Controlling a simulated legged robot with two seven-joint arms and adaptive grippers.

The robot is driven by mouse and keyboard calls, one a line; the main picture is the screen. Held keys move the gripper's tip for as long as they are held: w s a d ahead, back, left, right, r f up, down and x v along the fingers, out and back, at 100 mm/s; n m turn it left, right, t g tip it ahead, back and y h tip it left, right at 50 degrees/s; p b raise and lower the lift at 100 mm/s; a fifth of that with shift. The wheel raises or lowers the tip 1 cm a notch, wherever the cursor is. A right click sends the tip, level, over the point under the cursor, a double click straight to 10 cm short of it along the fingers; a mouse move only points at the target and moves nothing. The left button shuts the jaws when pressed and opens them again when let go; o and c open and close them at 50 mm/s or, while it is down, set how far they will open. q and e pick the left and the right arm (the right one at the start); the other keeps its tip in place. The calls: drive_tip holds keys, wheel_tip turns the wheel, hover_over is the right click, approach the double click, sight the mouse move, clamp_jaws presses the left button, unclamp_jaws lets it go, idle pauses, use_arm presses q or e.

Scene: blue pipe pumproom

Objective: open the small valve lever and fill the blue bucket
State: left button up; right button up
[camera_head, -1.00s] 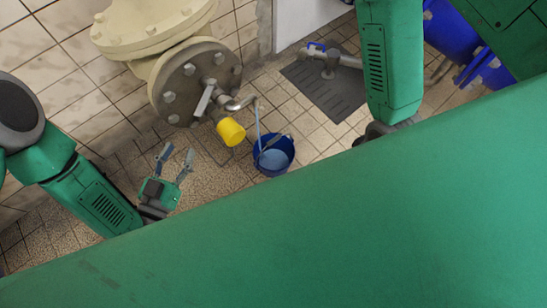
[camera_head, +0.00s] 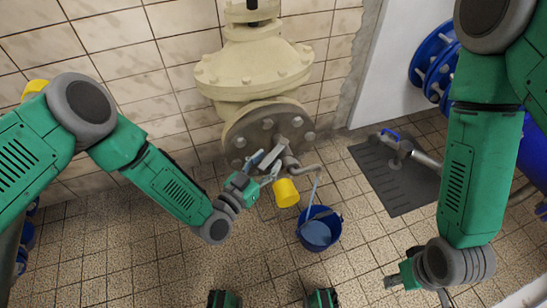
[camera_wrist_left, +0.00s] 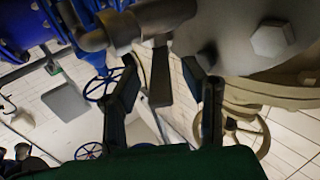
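The small grey valve lever (camera_head: 268,154) sits at the front of the flange on the cream pipe fitting. It also shows in the left wrist view (camera_wrist_left: 160,78), between the fingers. My left gripper (camera_head: 264,164) is open around the lever, with gaps on both sides in the wrist view (camera_wrist_left: 165,105). A bent spout (camera_head: 307,169) beside the lever has a pale blue stream running down from it. The blue bucket (camera_head: 334,232) stands upright on the floor beneath, with pale blue water inside. My right gripper (camera_head: 400,276) is low at the right, away from the bucket; its finger opening is unclear.
A yellow cylinder (camera_head: 286,193) is just below the lever, beside my left gripper. The large cream valve body (camera_head: 253,75) stands against the tiled wall. A dark floor mat (camera_head: 395,180) with a metal pipe lies right of the bucket. Tiled floor in front is mostly clear.

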sight(276, 155)
use_arm(q)
drive_tip(key=shift+b+x, duration=0.3)
drive_tip(key=shift+x, duration=1.15)
clamp_jaws()
drive_tip(key=shift+s+d+r+n+t+y+p, duration=0.15)
drive_tip(key=shift+s+d+n+t+y+p, duration=0.1)
drive_tip(key=shift+n+t+y+p, duration=0.25)
drive_tip(key=shift+d+n+t+y+p, duration=0.1)
drive_tip(key=shift+n+t+y+p, duration=0.2)
drive_tip(key=shift+n+y, duration=0.35)
unclamp_jaws()
